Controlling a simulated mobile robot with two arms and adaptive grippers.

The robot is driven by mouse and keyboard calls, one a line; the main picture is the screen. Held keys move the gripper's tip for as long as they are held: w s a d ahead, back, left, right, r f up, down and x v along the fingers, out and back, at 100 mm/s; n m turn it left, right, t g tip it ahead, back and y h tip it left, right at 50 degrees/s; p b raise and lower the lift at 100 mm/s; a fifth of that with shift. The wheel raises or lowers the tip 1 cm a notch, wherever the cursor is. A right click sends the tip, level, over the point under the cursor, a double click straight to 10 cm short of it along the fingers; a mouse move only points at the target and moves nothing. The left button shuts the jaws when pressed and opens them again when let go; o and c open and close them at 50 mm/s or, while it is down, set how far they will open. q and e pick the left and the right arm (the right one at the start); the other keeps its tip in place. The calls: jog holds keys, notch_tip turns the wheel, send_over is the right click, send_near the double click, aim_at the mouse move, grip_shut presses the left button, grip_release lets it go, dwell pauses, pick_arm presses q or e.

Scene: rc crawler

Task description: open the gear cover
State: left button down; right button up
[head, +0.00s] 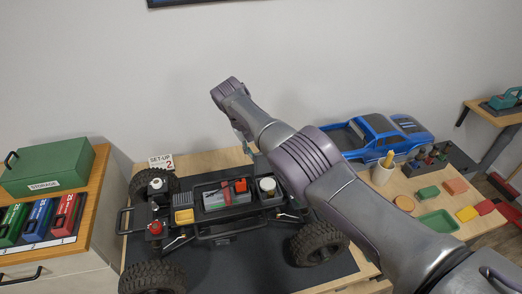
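The RC crawler chassis (222,233) sits on a dark mat on the table, with its body off and its large black tyres showing. I cannot tell for sure which part is the gear cover. My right arm reaches in from the lower right and hides part of the chassis's right side. My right gripper (243,138) points down behind the chassis, small and partly hidden, apart from it. My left gripper is out of view.
A blue truck body (375,136) lies at the back right. A cup (382,174), a green tray (438,222) and several coloured blocks are at the right. A green storage box (48,168) and coloured cases stand on the left cabinet.

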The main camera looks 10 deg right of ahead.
jog(key=v, duration=0.6)
jog(key=shift+a+r, duration=0.2)
jog(key=shift+r, duration=0.1)
